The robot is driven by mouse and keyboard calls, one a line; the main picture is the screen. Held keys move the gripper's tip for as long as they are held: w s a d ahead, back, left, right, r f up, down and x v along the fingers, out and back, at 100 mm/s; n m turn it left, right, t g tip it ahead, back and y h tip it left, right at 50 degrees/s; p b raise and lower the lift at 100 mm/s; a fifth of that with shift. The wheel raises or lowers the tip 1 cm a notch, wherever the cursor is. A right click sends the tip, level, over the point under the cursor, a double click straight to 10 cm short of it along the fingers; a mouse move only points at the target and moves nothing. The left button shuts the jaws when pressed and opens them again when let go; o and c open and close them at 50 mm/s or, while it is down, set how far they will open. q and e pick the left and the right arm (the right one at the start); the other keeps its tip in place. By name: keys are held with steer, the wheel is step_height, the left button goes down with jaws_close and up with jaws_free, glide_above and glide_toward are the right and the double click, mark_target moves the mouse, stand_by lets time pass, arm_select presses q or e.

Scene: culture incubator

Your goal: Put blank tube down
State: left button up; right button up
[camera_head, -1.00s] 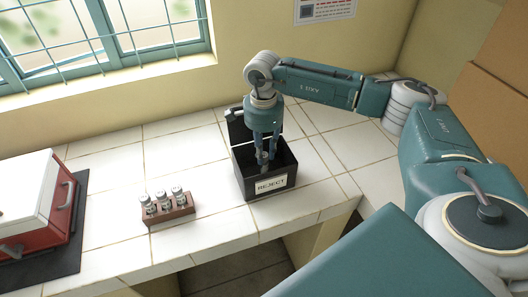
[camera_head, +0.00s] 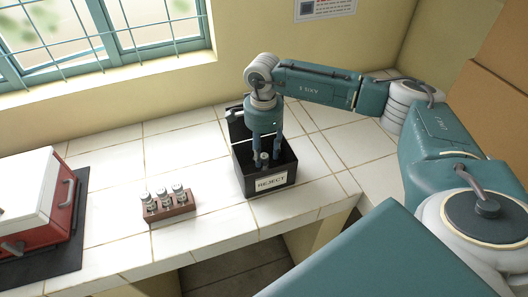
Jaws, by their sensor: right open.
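A tube (camera_head: 264,157) with a pale cap stands inside the open black box (camera_head: 242,180) labelled REJECT. Its lower part is hidden by the box's front wall. My right gripper (camera_head: 266,153) points down into the box from above. Its fingers are spread, one on each side of the tube, apart from it as far as I can tell. My left gripper is out of view.
A brown wooden rack (camera_head: 168,208) holding several capped vials stands on the white tiled counter (camera_head: 112,225) left of the box. A red and white incubator (camera_head: 38,205) sits on a dark mat at the far left. The counter's front edge runs just below the rack.

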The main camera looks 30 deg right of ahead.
step_height(320, 180, up, 12)
steer(key=b, duration=0.3)
steer(key=shift+f+b, duration=0.15)
steer(key=shift+b, duration=0.25)
